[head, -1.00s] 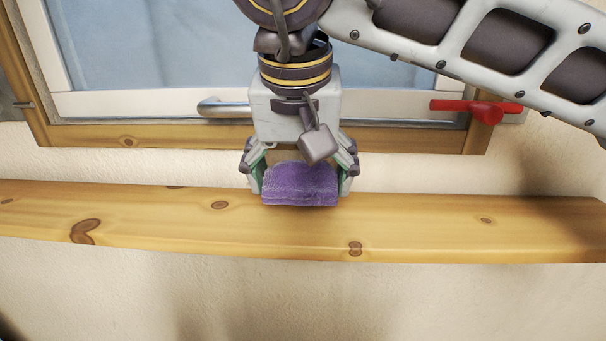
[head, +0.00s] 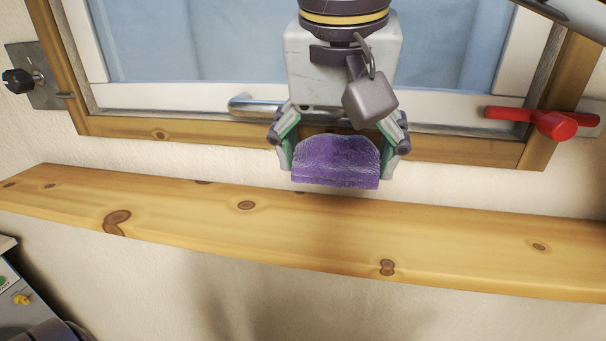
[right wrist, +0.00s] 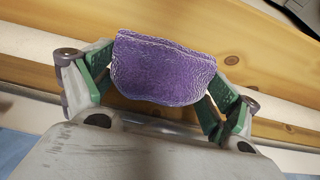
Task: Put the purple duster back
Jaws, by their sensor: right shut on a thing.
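The purple duster (head: 337,163) is a soft, fuzzy block held between the green-padded fingers of my right gripper (head: 340,150). The gripper points down in front of the window, and the duster shows above the wooden shelf (head: 180,205) in the head view. In the right wrist view the duster (right wrist: 165,72) sits across both fingertips of the gripper (right wrist: 160,85), with wood behind it. My left gripper is not in view.
The bare shelf runs along the wall below the window. A window handle (head: 260,106) and a red lever (head: 550,121) are near the gripper. A black knob on a plate (head: 20,82) is at left. Part of a machine (head: 18,295) shows at lower left.

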